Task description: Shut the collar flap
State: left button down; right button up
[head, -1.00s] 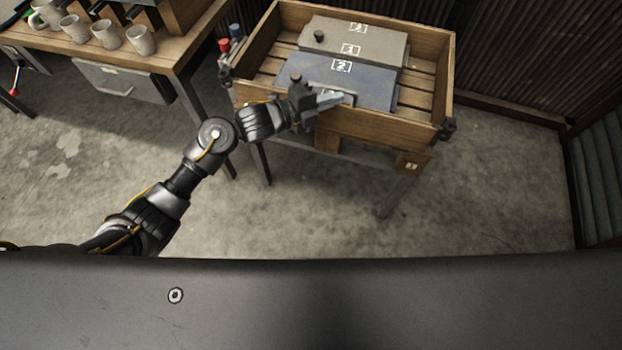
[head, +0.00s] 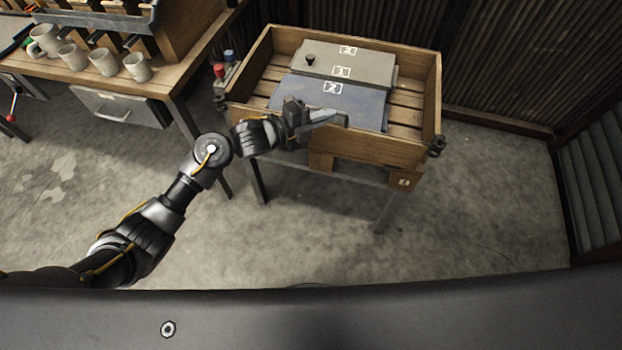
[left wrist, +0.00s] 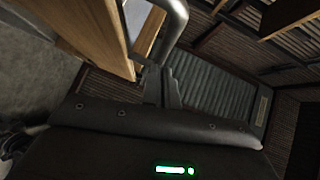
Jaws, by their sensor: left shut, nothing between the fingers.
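The wooden collar (head: 275,120) stands on a metal-legged stand at the upper middle of the head view. I cannot tell which part is its flap; the front wall has a lower piece (head: 321,161) near its middle. My left gripper (head: 328,117) is shut with nothing between its fingers. It is at the collar's front wall, over the near edge of the blue panel marked 2 (head: 355,101). My right gripper is out of view.
A grey panel (head: 375,72) with a dark knob lies behind the blue one. A workbench (head: 178,75) with several mugs and a drawer (head: 125,106) stands at the left. Red and blue knobs (head: 224,63) are at the collar's left corner. Floor in front is clear.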

pick_arm(q)
jog(key=v, duration=1)
jog(key=shift+a, duration=0.3)
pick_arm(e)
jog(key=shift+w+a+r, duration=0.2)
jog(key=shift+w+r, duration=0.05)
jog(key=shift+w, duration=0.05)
pick_arm(q)
jog(key=shift+s, duration=0.15)
